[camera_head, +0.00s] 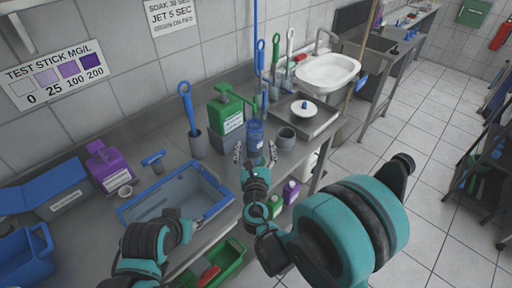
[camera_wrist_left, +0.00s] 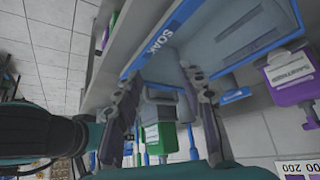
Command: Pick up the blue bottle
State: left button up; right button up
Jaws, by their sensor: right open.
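The blue bottle (camera_head: 255,136) stands upright on the metal counter, right of a green pump jug (camera_head: 226,112). My right gripper (camera_head: 255,154) is open, its two fingers spread to either side in front of the bottle's lower part. Whether the fingers touch the bottle I cannot tell. My left gripper (camera_head: 205,214) is over the right front part of the blue-rimmed tray. In the left wrist view its two fingers (camera_wrist_left: 162,90) stand apart with nothing seen held between them. The blue bottle is not clear in that view.
The blue-rimmed tray (camera_head: 128,215) and a purple jug (camera_head: 107,166) stand left. A grey cup (camera_head: 286,138) is close right of the bottle. A brush in a holder (camera_head: 198,144) stands left of the green jug. A sink (camera_head: 328,70) lies behind right.

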aim_at(254, 139)
pick_arm(q)
jog(key=shift+f+b, duration=0.75)
jog(key=shift+f, duration=0.05)
pick_arm(e)
jog(key=w, duration=0.6)
jog(key=shift+w+a, duration=0.1)
jog(key=shift+w, duration=0.3)
jog(key=c, duration=1.2)
